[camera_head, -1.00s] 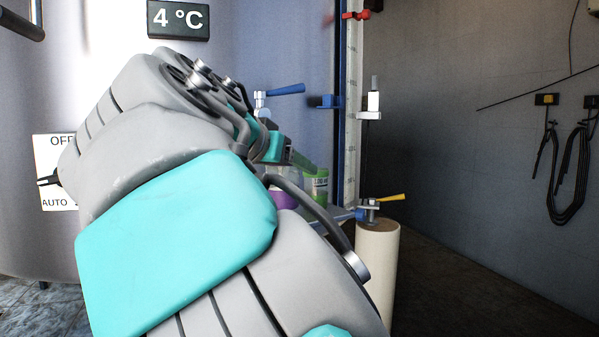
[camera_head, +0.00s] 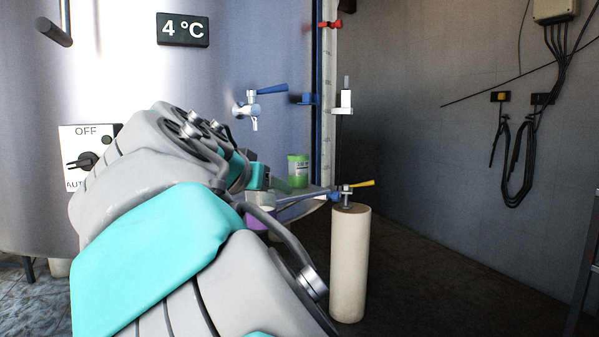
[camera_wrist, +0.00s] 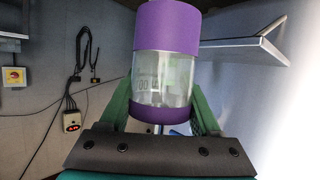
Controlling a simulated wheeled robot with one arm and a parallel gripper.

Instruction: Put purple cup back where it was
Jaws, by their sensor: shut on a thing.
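The purple cup (camera_wrist: 165,75) is a clear vessel with a broad purple band at one end and a purple band at the other. In the wrist view it sits between the green fingers of my gripper (camera_wrist: 162,100), which is shut on it. In the head view only a purple bit of the cup (camera_head: 256,219) shows past my arm, below the grey shelf (camera_head: 318,194)'s level in the picture. My arm hides most of the gripper and cup there. I cannot tell whether the cup touches the shelf.
A green-labelled jar (camera_head: 298,172) stands on the shelf. A tap with a blue handle (camera_head: 252,106) sticks out of the tank (camera_head: 280,50) above. A beige post (camera_head: 350,262) with a yellow-handled valve (camera_head: 352,188) stands right of the shelf. Floor further right is clear.

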